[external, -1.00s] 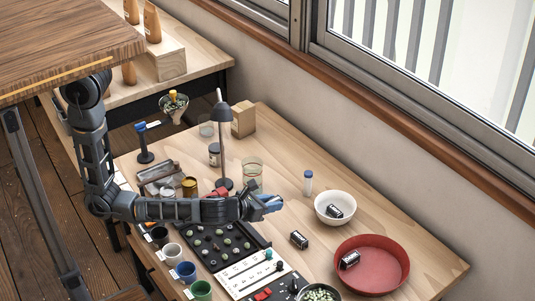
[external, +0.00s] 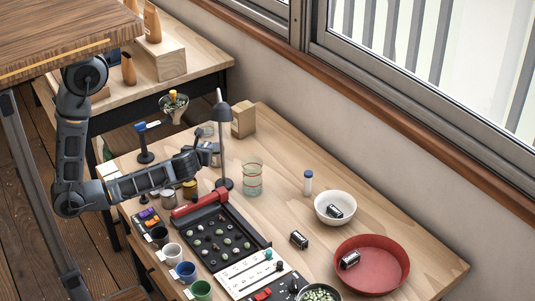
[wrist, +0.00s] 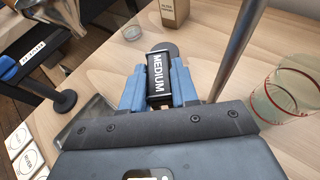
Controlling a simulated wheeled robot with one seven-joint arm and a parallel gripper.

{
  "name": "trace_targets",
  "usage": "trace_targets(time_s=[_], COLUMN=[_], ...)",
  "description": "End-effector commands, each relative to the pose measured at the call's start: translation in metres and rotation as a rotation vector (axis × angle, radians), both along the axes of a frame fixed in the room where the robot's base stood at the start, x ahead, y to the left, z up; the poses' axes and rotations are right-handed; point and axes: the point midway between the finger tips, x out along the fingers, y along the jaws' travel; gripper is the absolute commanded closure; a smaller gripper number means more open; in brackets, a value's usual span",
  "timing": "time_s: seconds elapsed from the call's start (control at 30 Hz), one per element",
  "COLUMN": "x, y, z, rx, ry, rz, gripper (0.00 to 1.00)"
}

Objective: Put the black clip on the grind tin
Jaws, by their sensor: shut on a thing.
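My gripper (wrist: 160,90) is shut on a black clip (wrist: 158,72) with a white "MEDIUM" label, held between its blue fingers in the wrist view. Just beyond the clip is a round dark grey top (wrist: 168,47), which looks like the lid of the small jar-like tin. I cannot tell whether clip and lid touch. In the external view my gripper (external: 207,152) is left of the lamp and largely hides that tin. Three similar black pieces lie apart: one on the table (external: 299,240), one in the white bowl (external: 336,211), one in the red tray (external: 350,259).
The desk lamp (external: 224,150) stands close right of my gripper; its pole (wrist: 237,50) shows in the wrist view. Also near are a banded glass (external: 252,178), a cardboard box (external: 243,119) and a blue-topped stand (external: 143,145).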

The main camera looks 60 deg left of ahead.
Motion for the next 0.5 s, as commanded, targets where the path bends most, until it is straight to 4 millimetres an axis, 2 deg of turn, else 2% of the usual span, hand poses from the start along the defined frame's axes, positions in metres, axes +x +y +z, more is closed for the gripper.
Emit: trace_targets(time_s=[0.1,0.17,0.5], x=[0.014,0.022,0.062], y=[0.036,0.048,0.062], z=[0.000,0.003,0.033], rx=[0.002,0.000,0.001], ry=[-0.003,-0.004,-0.005], rz=[-0.009,-0.037,-0.258], gripper=[1.00,1.00,1.00])
